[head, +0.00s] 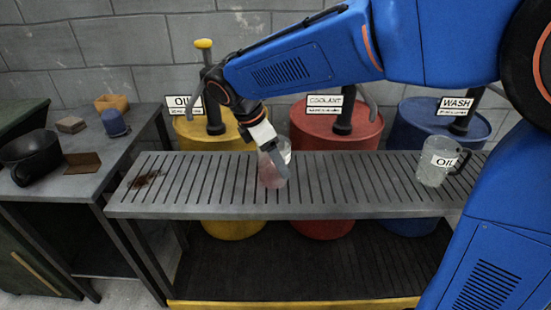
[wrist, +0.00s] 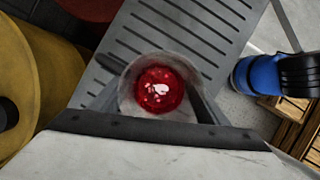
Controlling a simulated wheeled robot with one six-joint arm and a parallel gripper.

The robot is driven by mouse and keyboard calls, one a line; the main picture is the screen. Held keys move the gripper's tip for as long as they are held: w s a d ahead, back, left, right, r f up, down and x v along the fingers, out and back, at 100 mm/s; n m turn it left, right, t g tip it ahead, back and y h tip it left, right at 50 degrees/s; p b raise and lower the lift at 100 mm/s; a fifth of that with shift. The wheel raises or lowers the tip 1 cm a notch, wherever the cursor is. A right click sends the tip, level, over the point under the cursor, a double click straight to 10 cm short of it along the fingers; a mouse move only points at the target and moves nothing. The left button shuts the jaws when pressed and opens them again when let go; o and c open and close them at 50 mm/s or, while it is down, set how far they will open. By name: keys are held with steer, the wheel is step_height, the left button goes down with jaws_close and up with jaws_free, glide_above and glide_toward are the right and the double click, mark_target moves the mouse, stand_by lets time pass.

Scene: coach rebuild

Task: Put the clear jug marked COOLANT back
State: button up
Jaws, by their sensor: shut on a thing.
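A clear jug (head: 273,172) with red liquid low inside is over the slatted bench (head: 330,208), left of its middle. I cannot tell whether its base touches the slats. Its marking is not readable. In the wrist view I look down into this jug (wrist: 158,88), with one finger on each side. My gripper (head: 268,146) is shut on the jug, which looks about upright. A second clear jug (head: 432,172), marked OIL, with a dark handle, stands at the bench's right end. A red drum (head: 312,131) with a COOLANT sign (head: 324,103) stands behind the bench.
A yellow drum (head: 196,138) with an OIL sign and a blue drum (head: 420,118) with a WASH sign flank the red one. A side table (head: 105,150) at left holds a black pan (head: 31,153) and a blue object (head: 114,122). A brown stain (head: 146,179) marks the bench's left end.

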steer(key=shift+f, duration=0.1)
steer(key=o, duration=1.5)
steer(key=shift+c, duration=0.2)
steer(key=v, duration=1.2)
steer(key=s+d+f+m+y, duration=0.1)
steer(key=s+d+m, duration=0.3)
steer(key=d, duration=0.5)
steer(key=s+d+f+m+y, duration=0.15)
steer(key=d+m, duration=0.35)
steer(key=d, duration=0.5)
steer(key=s+d+f+m+t+y, duration=0.1)
steer(key=s+d+f+m+t, duration=0.2)
steer(key=s+d+f+m, duration=0.7)
steer(key=s+d+m, duration=0.1)
steer(key=s+m, duration=0.2)
steer(key=shift+s+d+y, duration=0.35)
steer(key=shift+s+d, duration=0.05)
